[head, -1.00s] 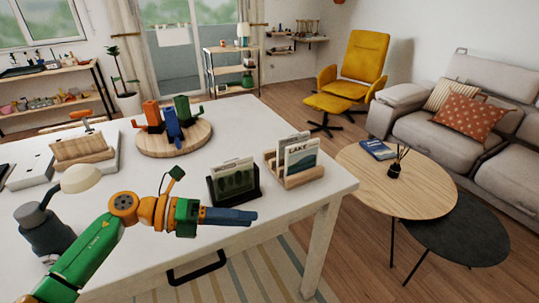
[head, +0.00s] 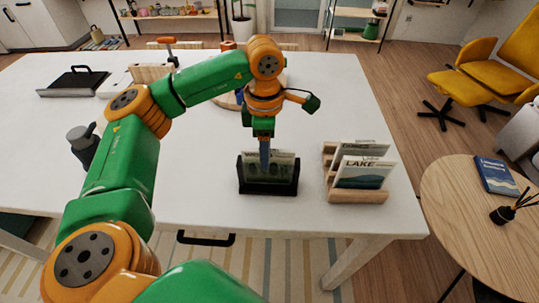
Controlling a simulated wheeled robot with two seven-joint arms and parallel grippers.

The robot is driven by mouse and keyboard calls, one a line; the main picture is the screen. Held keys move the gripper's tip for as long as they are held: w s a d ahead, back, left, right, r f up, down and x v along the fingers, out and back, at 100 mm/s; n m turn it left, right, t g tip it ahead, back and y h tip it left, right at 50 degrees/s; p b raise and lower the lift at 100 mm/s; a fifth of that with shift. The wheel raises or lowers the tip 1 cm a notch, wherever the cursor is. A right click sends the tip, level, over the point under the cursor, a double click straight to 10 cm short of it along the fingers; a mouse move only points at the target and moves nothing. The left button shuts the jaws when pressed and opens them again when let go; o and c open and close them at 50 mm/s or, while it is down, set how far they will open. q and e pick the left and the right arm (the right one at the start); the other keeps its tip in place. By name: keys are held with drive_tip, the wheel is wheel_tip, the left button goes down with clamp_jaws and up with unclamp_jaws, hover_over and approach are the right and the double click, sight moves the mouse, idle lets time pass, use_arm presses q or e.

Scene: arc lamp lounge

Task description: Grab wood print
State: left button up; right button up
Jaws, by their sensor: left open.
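A black holder (head: 268,190) stands near the front edge of the white table. It holds green and pale prints (head: 282,167), partly hidden by my gripper; I cannot read a title on them. My left gripper (head: 264,164) points down at the black holder, its fingers overlapping the prints' upper middle in the head view. It is open; I cannot tell whether a print's edge lies between the fingers. To the right, a wooden holder (head: 357,196) carries several prints, the front one a print marked LAKE (head: 364,173). My right gripper is not in view.
A round wooden board (head: 229,101) lies behind my left arm, partly hidden. A dark grey bottle (head: 82,146) stands left on the white table (head: 190,190). A round wooden side table (head: 455,200) with a blue book (head: 495,175) stands at the right.

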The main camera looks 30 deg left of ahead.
use_arm(q)
drive_tip(key=shift+w+f, duration=0.15)
drive_tip(key=shift+f, duration=0.2)
drive_tip(key=shift+w+d+f, duration=0.1)
drive_tip(key=shift+w+d, duration=0.1)
drive_tip(key=shift+w, duration=0.05)
drive_tip(key=shift+s, duration=0.1)
clamp_jaws()
idle(0.8)
